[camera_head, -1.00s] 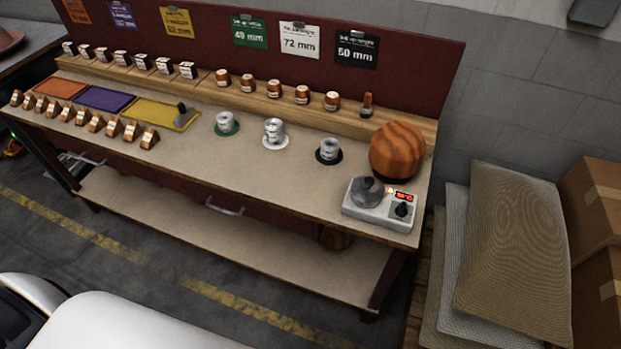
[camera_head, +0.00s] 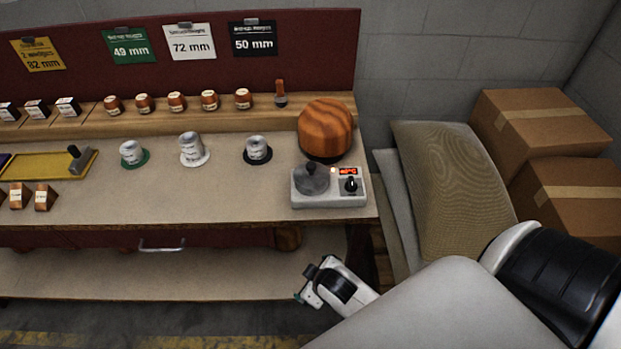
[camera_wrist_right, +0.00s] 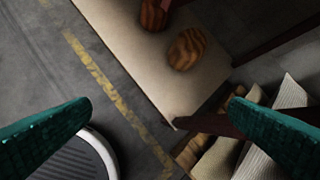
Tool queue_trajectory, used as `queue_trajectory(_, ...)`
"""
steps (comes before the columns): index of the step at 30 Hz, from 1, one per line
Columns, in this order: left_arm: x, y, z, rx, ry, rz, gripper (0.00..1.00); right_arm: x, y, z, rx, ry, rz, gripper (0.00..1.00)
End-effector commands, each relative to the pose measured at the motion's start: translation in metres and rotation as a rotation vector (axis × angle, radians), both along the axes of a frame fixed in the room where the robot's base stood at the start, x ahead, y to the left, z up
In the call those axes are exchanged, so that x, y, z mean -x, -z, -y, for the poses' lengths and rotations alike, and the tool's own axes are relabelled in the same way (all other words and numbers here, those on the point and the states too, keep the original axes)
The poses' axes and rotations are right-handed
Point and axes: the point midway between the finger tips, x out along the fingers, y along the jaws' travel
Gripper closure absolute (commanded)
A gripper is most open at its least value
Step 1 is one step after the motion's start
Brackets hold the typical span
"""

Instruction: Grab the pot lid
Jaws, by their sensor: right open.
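The dark grey pot lid (camera_head: 311,177), round with a small knob on top, sits on the left part of a white heater unit (camera_head: 330,199) near the front right corner of the workbench. The unit has a red display and a black dial. My right gripper (camera_head: 306,286) is below and in front of the bench edge, apart from the lid. In the right wrist view its two green fingers (camera_wrist_right: 160,106) are spread wide with nothing between them. The lid is not in that wrist view. My left gripper is out of view.
A wooden hat block (camera_head: 325,129) stands right behind the heater. Three weights, including a black-based one (camera_head: 258,150), stand left of it. Sacks (camera_head: 452,175) and cardboard boxes (camera_head: 540,124) stand to the right.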

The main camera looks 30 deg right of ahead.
Motion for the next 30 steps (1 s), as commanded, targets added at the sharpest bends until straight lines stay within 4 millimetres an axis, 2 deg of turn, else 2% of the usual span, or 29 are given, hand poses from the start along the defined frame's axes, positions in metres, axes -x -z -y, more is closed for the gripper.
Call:
queue_trajectory(4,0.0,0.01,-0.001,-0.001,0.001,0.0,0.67,-0.015,-0.046,0.001,0.024,-0.014,0.082,0.0)
queue_trajectory(11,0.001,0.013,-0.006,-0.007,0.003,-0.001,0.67,-0.103,-0.137,0.002,0.261,-0.228,0.484,0.0)
queue_trajectory(14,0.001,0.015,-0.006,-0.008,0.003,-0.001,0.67,-0.137,-0.188,-0.007,0.407,-0.353,0.697,0.0)
queue_trajectory(18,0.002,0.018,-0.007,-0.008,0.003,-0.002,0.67,-0.175,-0.277,-0.038,0.704,-0.59,1.059,0.0)
queue_trajectory(21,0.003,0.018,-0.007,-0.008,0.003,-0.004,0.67,-0.186,-0.331,-0.076,0.985,-0.823,1.335,0.0)
queue_trajectory(24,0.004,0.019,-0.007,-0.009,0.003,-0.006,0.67,-0.18,-0.364,-0.118,1.303,-1.1,1.592,0.0)
queue_trajectory(26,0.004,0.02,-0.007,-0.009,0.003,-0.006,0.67,-0.173,-0.369,-0.139,1.497,-1.285,1.722,0.0)
queue_trajectory(27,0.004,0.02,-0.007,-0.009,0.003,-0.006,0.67,-0.168,-0.367,-0.15,1.622,-1.418,1.795,0.0)
queue_trajectory(29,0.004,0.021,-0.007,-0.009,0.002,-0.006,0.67,-0.162,-0.357,-0.159,1.806,-1.636,1.882,0.0)
queue_trajectory(30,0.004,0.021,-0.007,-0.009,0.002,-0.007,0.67,-0.159,-0.346,-0.16,-1.783,1.671,-1.787,0.0)
